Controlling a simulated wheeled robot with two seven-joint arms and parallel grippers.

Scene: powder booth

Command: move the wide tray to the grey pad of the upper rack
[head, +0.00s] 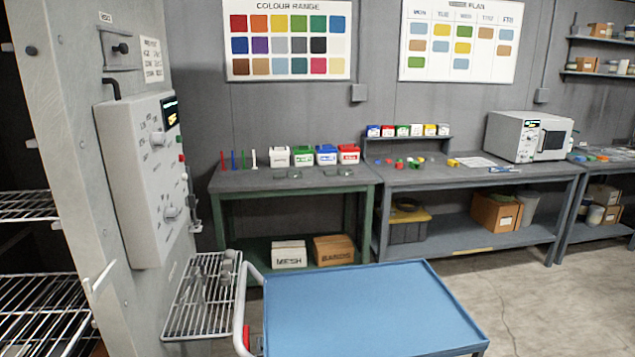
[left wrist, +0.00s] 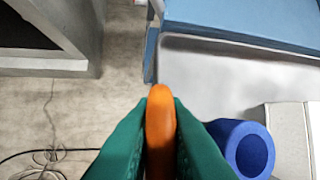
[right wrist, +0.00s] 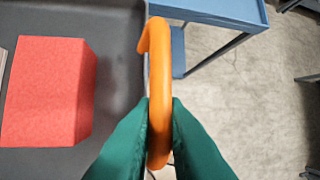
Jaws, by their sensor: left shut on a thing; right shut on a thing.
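The wide tray is out of the head view. Its grey floor shows in the left wrist view (left wrist: 205,85) and, darker, in the right wrist view (right wrist: 115,60). My left gripper (left wrist: 160,110), with green fingers, is shut on an orange handle (left wrist: 160,95) at one end of the tray. My right gripper (right wrist: 160,115) is shut on the other orange handle (right wrist: 159,75). In the tray lie a blue roll (left wrist: 241,148), a pale box (left wrist: 288,130) and a red block (right wrist: 45,90). Neither gripper shows in the head view. I cannot make out a grey pad.
A blue cart (head: 365,310) stands in front, its top empty. Wire racks (head: 28,205) show at the far left behind a grey control panel post (head: 150,180). A small wire shelf (head: 200,300) juts out beside the cart. Workbenches (head: 470,180) line the back wall.

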